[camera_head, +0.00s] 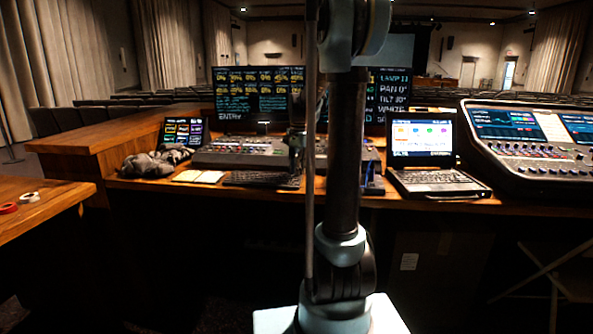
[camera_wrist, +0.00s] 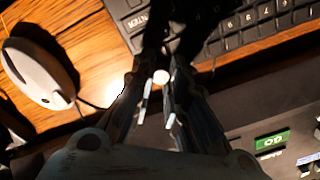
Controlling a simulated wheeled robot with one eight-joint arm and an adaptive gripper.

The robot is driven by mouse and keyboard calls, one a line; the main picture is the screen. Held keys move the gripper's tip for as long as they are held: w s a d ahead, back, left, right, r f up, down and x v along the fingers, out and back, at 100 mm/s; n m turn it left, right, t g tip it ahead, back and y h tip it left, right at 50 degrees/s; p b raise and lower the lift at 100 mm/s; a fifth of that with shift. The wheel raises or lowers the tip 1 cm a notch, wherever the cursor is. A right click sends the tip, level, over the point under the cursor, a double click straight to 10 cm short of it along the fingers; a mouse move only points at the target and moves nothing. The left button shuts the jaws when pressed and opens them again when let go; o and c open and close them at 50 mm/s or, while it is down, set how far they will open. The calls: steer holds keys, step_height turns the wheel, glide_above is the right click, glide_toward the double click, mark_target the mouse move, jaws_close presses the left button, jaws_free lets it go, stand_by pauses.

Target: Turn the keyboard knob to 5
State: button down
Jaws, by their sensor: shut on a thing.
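The black keyboard (camera_head: 255,178) lies on the wooden desk and runs along the top of the wrist view (camera_wrist: 238,40). A small round white-topped knob (camera_wrist: 161,77) shows at the fingertips of my gripper (camera_wrist: 157,98) in the wrist view, by the keyboard's near edge. My gripper points down at it, with a finger on either side, and is shut on it. No scale or number on the knob can be read. In the head view my arm and dark shading hide most of the gripper and the knob.
A white mouse (camera_wrist: 40,72) lies left of my gripper. A dark console with a green-labelled key (camera_wrist: 271,141) is at the lower right of the wrist view. A laptop (camera_head: 430,160) and a mixing desk (camera_head: 530,150) stand right of my arm in the head view.

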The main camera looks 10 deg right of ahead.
steer(key=shift+m, duration=1.1)
steer(key=c, duration=1.5)
jaws_free()
steer(key=shift+c, duration=0.2)
step_height(320, 180, up, 12)
steer(key=shift+s, duration=0.15)
